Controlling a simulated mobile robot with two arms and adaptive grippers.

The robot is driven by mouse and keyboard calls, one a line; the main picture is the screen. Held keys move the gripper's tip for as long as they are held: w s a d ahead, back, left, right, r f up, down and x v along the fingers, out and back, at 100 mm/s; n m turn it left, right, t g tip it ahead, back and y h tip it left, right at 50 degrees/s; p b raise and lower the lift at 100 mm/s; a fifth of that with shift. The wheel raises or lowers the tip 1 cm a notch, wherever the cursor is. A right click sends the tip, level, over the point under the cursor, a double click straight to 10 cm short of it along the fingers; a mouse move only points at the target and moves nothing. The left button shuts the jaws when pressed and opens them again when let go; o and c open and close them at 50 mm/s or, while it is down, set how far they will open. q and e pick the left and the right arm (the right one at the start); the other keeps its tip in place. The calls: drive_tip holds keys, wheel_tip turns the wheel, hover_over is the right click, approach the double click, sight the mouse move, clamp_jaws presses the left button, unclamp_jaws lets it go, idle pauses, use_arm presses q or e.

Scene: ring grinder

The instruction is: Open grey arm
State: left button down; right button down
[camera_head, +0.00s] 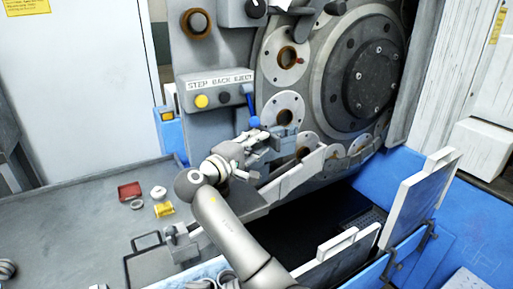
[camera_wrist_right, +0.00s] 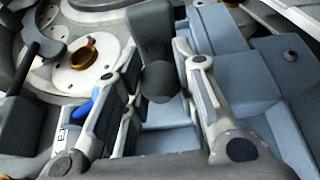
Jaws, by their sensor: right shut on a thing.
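My right gripper (camera_head: 262,148) reaches up to the front of the ring grinder, below the blue lever (camera_head: 251,108). In the right wrist view, my right gripper (camera_wrist_right: 158,62) has its two fingers on either side of a dark grey rounded part, which I take to be the grey arm (camera_wrist_right: 155,35). The fingers are shut on it. In the head view the gripper largely hides this part, and a blue-grey block (camera_head: 286,137) shows just beyond the fingers.
A large round disc (camera_head: 375,75) stands behind the gripper. A button panel (camera_head: 215,92) is above it. A dark open bay (camera_head: 295,228) lies below, with upright grey covers (camera_head: 418,195) at its right. A red tray (camera_head: 130,191) and a yellow part (camera_head: 164,209) lie on the left worktop.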

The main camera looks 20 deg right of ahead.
use_arm(q)
drive_tip(key=shift+f, duration=0.15)
use_arm(e)
drive_tip(key=shift+a, duration=0.15)
drive_tip(key=shift+g, duration=0.3)
drive_tip(key=c, duration=1.1)
unclamp_jaws()
drive_tip(key=shift+w, duration=0.1)
drive_tip(key=shift+a, duration=0.1)
use_arm(q)
drive_tip(key=shift+d, duration=0.3)
use_arm(e)
drive_tip(key=shift+f+v, duration=0.1)
drive_tip(key=shift+v, duration=1.85)
drive_tip(key=shift+f+v, duration=0.15)
drive_tip(key=shift+v, duration=1.8)
use_arm(q)
drive_tip(key=shift+a, duration=0.1)
